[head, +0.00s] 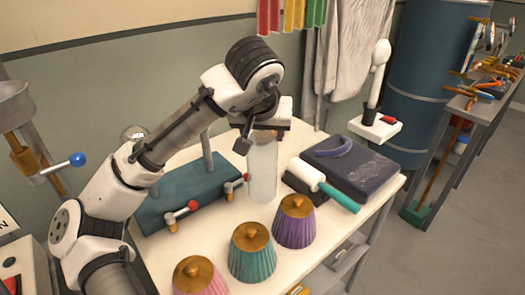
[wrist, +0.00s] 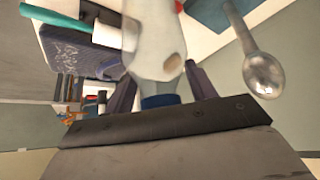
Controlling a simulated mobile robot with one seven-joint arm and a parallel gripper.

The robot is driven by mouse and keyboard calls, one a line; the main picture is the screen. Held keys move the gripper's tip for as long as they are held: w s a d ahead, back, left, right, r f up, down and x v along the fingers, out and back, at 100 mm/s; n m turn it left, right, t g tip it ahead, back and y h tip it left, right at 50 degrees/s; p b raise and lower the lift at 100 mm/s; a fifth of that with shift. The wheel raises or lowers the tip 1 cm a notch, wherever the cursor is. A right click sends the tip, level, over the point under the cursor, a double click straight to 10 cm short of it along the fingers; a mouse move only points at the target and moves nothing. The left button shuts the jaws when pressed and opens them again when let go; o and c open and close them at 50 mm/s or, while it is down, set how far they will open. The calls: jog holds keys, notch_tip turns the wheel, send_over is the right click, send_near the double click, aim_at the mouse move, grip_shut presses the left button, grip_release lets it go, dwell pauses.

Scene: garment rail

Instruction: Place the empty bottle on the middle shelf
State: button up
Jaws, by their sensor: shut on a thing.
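The empty bottle (head: 262,172), clear and whitish, is upright under my gripper (head: 264,133) in the head view. My gripper is shut on its top. In the wrist view, the bottle (wrist: 157,45) runs away between the two dark fingers of my gripper (wrist: 160,95), with a blue band or cap close to the jaws. The bottle's base is at or just above the white tabletop (head: 165,165); I cannot tell if it touches. Below the tabletop at the right, part of a lower shelf (head: 345,262) shows; I cannot tell which level it is.
Purple (head: 294,222), teal (head: 252,252) and pink (head: 200,277) fluted containers stand in front. A blue-grey base with red-knobbed valves (head: 190,195) is left. A tool rack (head: 470,120) stands far right.

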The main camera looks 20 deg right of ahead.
jog(key=shift+f, duration=2.75)
jog(key=shift+f, duration=0.2)
jog(key=o, duration=1.3)
jog(key=shift+r, duration=0.1)
jog(key=shift+c, duration=0.2)
